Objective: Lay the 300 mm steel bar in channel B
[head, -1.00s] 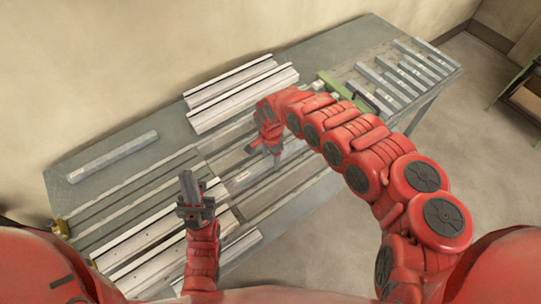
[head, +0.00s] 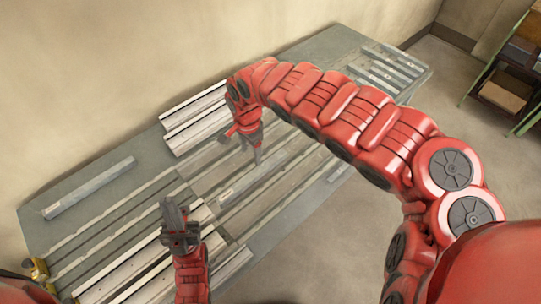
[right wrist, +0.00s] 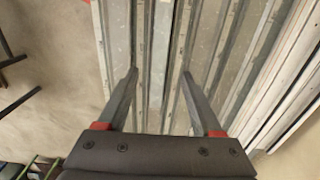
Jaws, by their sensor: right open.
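A long grey bar with a pale label (head: 235,188) lies lengthwise along the middle of the bench among the rails. I cannot read its length or the channel's letter. My right gripper (head: 250,148) is above the bench at this bar's back side, fingers down, open and empty. In the right wrist view its fingers (right wrist: 158,76) are spread above parallel grey metal strips (right wrist: 155,45). My left gripper (head: 176,212) is over the front left rails, fingers upward; whether its jaws are closed is unclear. Several more grey bars (head: 395,65) lie at the right end, partly behind my right arm.
A thick grey bar (head: 90,188) lies alone at the bench's back left. White rails (head: 195,122) stand along the back edge and more (head: 130,268) at the front left. A yellow fitting (head: 38,268) is at the left end. A green-framed shelf (head: 505,85) stands off to the right.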

